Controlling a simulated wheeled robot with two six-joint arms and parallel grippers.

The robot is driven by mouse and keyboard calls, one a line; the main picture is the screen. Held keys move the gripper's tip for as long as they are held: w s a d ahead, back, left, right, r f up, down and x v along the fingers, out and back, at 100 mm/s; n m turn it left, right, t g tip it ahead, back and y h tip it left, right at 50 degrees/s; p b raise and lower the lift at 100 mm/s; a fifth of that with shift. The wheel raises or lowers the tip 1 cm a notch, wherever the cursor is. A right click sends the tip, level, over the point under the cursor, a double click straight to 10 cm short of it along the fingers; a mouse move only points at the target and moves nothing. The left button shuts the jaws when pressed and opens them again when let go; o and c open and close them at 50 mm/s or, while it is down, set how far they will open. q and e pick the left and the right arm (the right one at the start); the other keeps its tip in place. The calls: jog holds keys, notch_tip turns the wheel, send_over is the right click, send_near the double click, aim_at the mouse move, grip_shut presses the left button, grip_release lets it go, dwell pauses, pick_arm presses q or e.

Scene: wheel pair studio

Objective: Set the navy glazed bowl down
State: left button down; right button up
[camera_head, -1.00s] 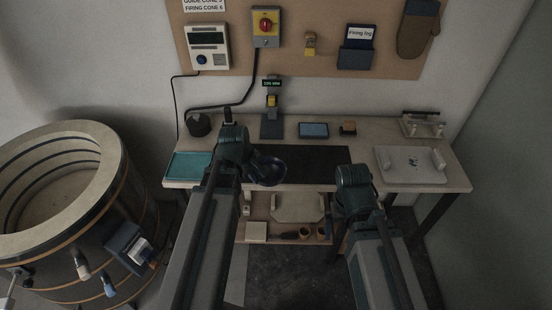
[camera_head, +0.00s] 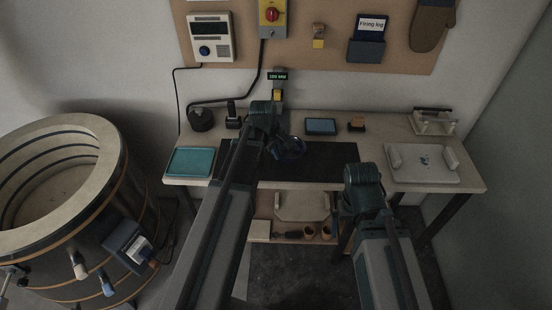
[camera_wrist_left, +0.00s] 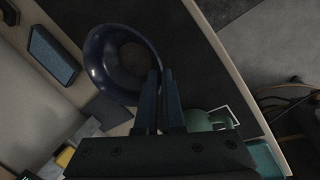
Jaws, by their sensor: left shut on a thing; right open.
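The navy glazed bowl (camera_head: 290,149) is a dark blue, glossy round bowl over the far part of the dark mat (camera_head: 330,163) on the table. In the left wrist view the bowl (camera_wrist_left: 92,62) shows its rim and inside, with its near edge at the fingers. My left gripper (camera_head: 275,147) is shut on the bowl's rim; its fingers (camera_wrist_left: 160,100) show in the left wrist view. I cannot tell whether the bowl touches the mat. My right gripper (camera_head: 362,185) is open, low in front of the table, its fingers mostly hidden by its own wrist.
A teal tray (camera_head: 190,162) lies at the table's left. Behind the mat stand a device with a green display (camera_head: 277,76), a blue-topped block (camera_head: 320,126) and a small brown block (camera_head: 356,124). A white board (camera_head: 424,176) lies at right. A round kiln (camera_head: 115,160) stands left.

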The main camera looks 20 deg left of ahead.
pick_arm(q)
jog(key=shift+f+b, duration=0.35)
jog(key=shift+f, duration=0.5)
jog(key=shift+r, duration=0.1)
pick_arm(e)
jog(key=shift+a+f, duration=0.25)
jog(key=shift+f, duration=0.5)
pick_arm(q)
jog(key=shift+f, duration=0.2)
jog(key=c, duration=1)
grip_release()
jog(key=shift+r, duration=0.1)
jog(key=shift+c, duration=0.2)
pick_arm(e)
jog(key=shift+f, duration=0.15)
pick_arm(q)
jog(key=shift+r, duration=0.1)
